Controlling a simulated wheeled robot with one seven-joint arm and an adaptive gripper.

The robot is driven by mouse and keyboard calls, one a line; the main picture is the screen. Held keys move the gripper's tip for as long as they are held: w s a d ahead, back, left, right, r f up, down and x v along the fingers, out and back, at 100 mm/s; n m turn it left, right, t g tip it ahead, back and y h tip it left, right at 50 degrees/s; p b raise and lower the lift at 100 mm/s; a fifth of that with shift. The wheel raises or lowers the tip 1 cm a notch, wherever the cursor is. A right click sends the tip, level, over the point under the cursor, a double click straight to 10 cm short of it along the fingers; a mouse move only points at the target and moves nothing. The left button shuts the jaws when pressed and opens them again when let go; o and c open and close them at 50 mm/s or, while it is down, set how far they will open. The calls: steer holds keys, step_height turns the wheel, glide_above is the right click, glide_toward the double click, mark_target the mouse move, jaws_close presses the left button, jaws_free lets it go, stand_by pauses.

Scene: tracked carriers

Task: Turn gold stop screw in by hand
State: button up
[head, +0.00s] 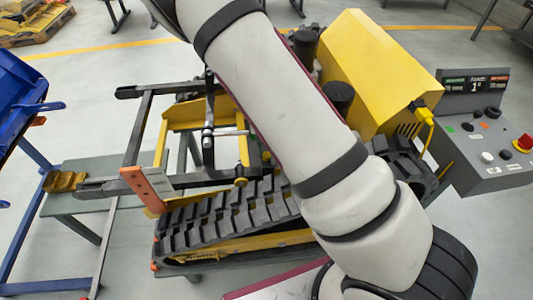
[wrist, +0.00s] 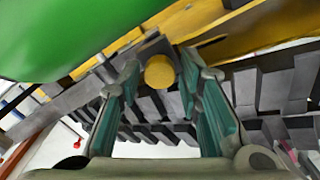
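The gold stop screw (wrist: 160,72) shows in the wrist view as a round gold head, facing me, beside the dark track. It lies between the tips of my gripper (wrist: 158,84), with a gap on each side. My gripper is open, its two teal-padded fingers standing apart and holding nothing. In the head view a small gold round part (head: 240,181) shows at the frame's lower edge above the track, probably the same screw. My arm crosses the middle of the head view and hides my gripper there.
The tracked carrier has a black rubber track (head: 225,212) and a yellow hood (head: 380,65). A grey control box (head: 485,135) with a red button stands at right. A large green surface (wrist: 70,30) fills the wrist view's upper left, close by. A dark frame (head: 136,135) extends left.

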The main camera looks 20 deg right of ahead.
stand_by(0.3)
steer(key=n, duration=0.3)
steer(key=shift+n, duration=0.4)
steer(key=n, duration=0.3)
steer(key=shift+n, duration=0.3)
steer(key=n, duration=1.4)
steer(key=shift+n+p, duration=0.3)
steer(key=n, duration=0.7)
